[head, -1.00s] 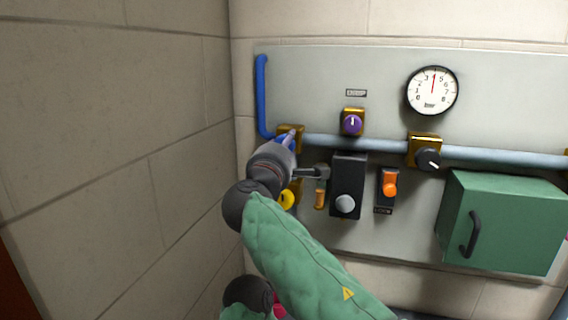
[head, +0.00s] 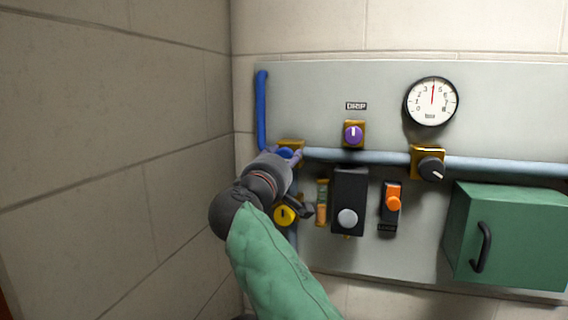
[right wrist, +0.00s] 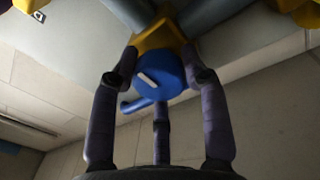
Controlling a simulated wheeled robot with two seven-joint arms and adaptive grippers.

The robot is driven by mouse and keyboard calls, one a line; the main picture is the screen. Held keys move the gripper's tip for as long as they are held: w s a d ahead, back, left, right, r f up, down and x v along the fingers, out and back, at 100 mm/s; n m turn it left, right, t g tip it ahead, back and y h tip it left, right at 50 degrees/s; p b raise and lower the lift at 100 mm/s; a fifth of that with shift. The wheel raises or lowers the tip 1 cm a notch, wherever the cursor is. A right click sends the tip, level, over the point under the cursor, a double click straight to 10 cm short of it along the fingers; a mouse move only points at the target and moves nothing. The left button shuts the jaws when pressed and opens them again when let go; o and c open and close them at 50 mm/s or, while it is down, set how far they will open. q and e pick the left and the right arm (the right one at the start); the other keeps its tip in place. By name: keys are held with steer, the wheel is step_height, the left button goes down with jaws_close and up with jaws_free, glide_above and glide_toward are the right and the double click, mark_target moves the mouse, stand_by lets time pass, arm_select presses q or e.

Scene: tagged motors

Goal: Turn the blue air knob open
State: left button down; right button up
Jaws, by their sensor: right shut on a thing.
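The blue air knob (right wrist: 158,76) sits on a yellow valve body (right wrist: 158,38) in the right wrist view. It is round with a white mark on its face. My right gripper (right wrist: 160,88) has its dark fingers around the knob, closed on its sides. In the head view the right gripper (head: 290,160) reaches the yellow block (head: 291,146) at the left end of the grey pipe. Only a bit of the blue knob (head: 285,153) shows there, the rest hidden by the gripper. My left gripper is not in view.
A purple knob (head: 353,134), a black knob (head: 431,169), an orange switch (head: 392,203) and a gauge (head: 432,101) are on the panel. A green box (head: 512,235) juts out at right; a wall stands close on the left.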

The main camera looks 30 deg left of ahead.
steer(key=shift+a+f, duration=0.1)
steer(key=shift+f, duration=0.05)
stand_by(0.3)
steer(key=o, duration=1.1)
steer(key=shift+c, duration=0.2)
steer(key=shift+o, duration=0.5)
steer(key=shift+a, duration=0.15)
steer(key=shift+d, duration=0.2)
steer(key=v, duration=1.2)
steer(key=shift+a, duration=0.1)
